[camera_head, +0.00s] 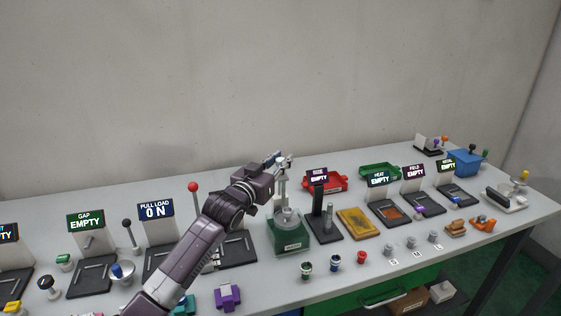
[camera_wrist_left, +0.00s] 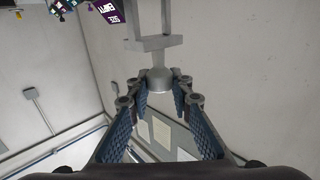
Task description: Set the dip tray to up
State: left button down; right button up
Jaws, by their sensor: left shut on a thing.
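A green-based fixture (camera_head: 289,238) stands on the table near the middle. It has a round metal dish (camera_head: 287,219) and an upright metal post above it; its small label is unreadable. I cannot tell for sure that this is the dip tray. My left gripper (camera_head: 281,161) is at the top of the post, well above the dish. In the left wrist view its blue padded fingers (camera_wrist_left: 160,92) are shut on a grey rounded knob (camera_wrist_left: 159,78) below a metal bracket (camera_wrist_left: 154,43). My right gripper is not in view.
A black stand (camera_head: 325,226) is just right of the fixture, with a yellow tray (camera_head: 357,223) beyond. A red-knobbed lever (camera_head: 193,188) rises left of my forearm. Red (camera_head: 325,183) and green (camera_head: 379,171) bins lie behind. Small canisters (camera_head: 334,264) stand in front.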

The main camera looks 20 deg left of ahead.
pick_arm(q)
jog(key=shift+r, duration=0.5)
jog(key=c, duration=2.1)
grip_release()
jog(key=o, duration=0.4)
jog(key=shift+f, duration=0.2)
jog(key=shift+s+f, duration=0.1)
jog(key=shift+s, duration=0.05)
jog(key=s, duration=0.3)
jog(key=s+a, duration=0.1)
jog(key=s, duration=0.3)
jog(key=s+a, duration=0.1)
jog(key=s, duration=0.3)
jog(key=shift+s+a, duration=0.2)
jog(key=shift+s, duration=0.05)
